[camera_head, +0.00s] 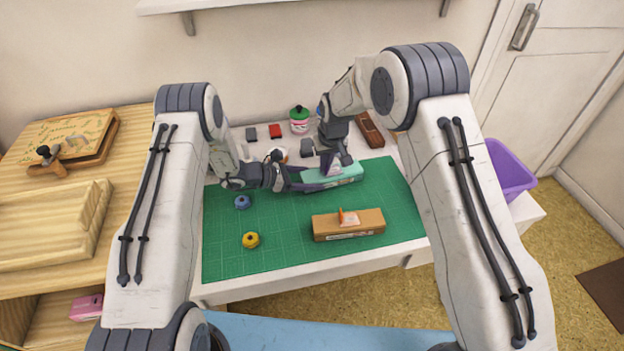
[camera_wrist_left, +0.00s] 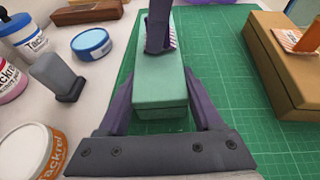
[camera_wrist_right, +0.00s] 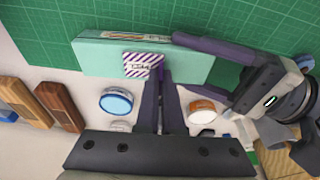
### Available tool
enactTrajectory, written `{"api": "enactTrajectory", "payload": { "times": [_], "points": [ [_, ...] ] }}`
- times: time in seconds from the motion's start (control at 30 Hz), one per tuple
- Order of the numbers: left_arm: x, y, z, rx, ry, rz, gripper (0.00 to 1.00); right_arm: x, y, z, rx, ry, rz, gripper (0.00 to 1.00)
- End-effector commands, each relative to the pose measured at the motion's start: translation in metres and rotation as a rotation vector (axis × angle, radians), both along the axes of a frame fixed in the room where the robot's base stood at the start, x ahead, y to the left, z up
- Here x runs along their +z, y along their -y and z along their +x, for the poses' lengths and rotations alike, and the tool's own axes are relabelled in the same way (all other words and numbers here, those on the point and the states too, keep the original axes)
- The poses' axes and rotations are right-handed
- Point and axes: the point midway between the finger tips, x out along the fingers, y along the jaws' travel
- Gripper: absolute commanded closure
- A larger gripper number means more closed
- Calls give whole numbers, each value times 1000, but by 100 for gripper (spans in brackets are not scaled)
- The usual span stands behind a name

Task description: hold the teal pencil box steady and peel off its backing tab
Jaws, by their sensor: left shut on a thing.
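The teal pencil box (camera_head: 345,178) lies on the green cutting mat (camera_head: 290,245), near its back edge. In the left wrist view the box (camera_wrist_left: 160,95) sits between my left fingers (camera_wrist_left: 160,108), which are shut on its two sides. My left gripper (camera_head: 318,180) also shows in the head view. The striped purple and white backing tab (camera_wrist_right: 138,65) is on the box in the right wrist view. My right gripper's fingertips (camera_wrist_right: 158,72) are close together at the tab's right part. Whether they pinch it I cannot tell.
A tan box (camera_head: 325,228) with an orange-and-white tab lies at the front of the mat. Blue (camera_head: 243,202) and yellow (camera_head: 250,240) round items lie on its left. Jars, stamps and a brown wooden block (camera_head: 369,130) stand behind. A purple bin (camera_head: 510,170) is at the right.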

Motion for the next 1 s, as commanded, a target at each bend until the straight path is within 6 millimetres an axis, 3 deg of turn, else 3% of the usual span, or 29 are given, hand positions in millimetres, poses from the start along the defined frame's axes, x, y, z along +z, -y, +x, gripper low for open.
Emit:
{"api": "enactTrajectory", "payload": {
  "times": [0.7, 1.0],
  "points": [
    [-1, 0, 0, 1, -2, 1, 87, 46, -1, 2, 0, 7, 3, 100],
    [-1, 0, 0, 1, -4, 2, 87, 49, -1, 2, 0, 6, 3, 100]
  ]
}}
